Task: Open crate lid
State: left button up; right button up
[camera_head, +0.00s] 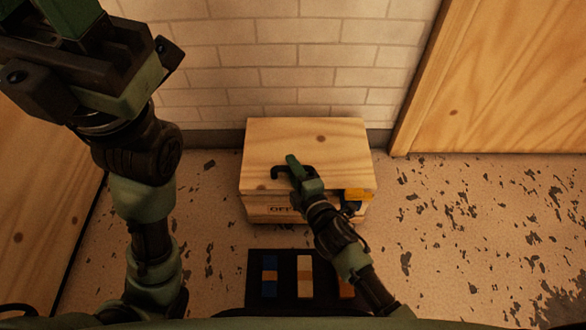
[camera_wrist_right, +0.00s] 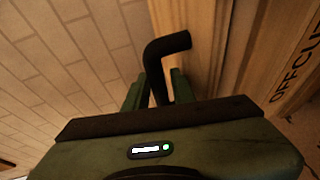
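The wooden crate (camera_head: 269,210) stands on the floor against the wall, with dark lettering on its front. Its flat wooden lid (camera_head: 320,139) lies closed on top. A yellow piece (camera_head: 358,194) sits at the front right edge of the lid. My right gripper (camera_head: 293,172) is over the front half of the lid. In the right wrist view it is shut on a dark bent bar (camera_wrist_right: 168,45), which stands between its fingers. The bar's far end curls towards the crate front. My left gripper (camera_head: 85,35) is at the upper left, partly cut off by the frame.
A dark tray (camera_head: 283,291) with a blue-and-orange roll (camera_head: 269,276), a pale roll (camera_head: 305,275) and an orange roll (camera_head: 345,288) is in front of the crate. Wooden panels stand at the left (camera_head: 35,190) and right (camera_head: 500,80). The floor right of the crate is clear.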

grip_shut()
dwell(1.4)
